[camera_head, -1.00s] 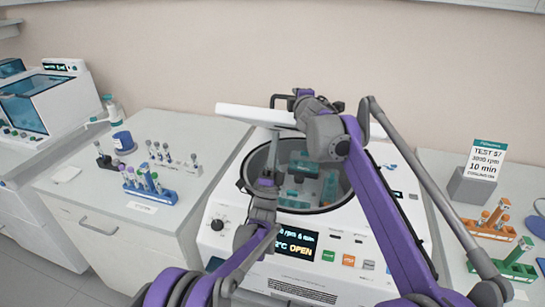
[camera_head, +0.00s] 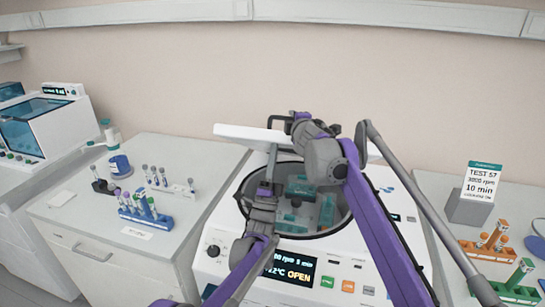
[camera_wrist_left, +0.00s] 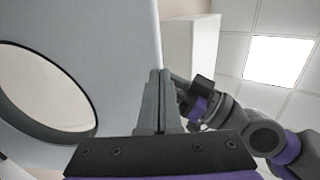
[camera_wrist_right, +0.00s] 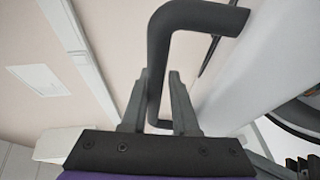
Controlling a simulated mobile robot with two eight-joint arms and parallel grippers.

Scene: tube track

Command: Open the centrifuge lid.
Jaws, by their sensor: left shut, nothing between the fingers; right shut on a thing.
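The white centrifuge (camera_head: 345,250) stands in the middle, its bowl (camera_head: 345,215) uncovered with teal rotor buckets inside. Its screen (camera_head: 289,270) reads OPEN. The white lid (camera_head: 235,132) is raised and seen nearly edge-on above the bowl's back. My right gripper (camera_head: 292,120) is shut on the dark lid handle (camera_head: 270,121); the right wrist view shows the handle (camera_wrist_right: 190,17) passing between its fingers (camera_wrist_right: 157,78). My left gripper (camera_head: 271,160) is shut and empty, in front of the lid. In the left wrist view its closed fingers (camera_wrist_left: 158,78) are beside the lid's face (camera_wrist_left: 120,45); contact is unclear.
A sign (camera_head: 481,182) and orange and green racks (camera_head: 485,252) stand on the right counter. The wall is behind the lid.

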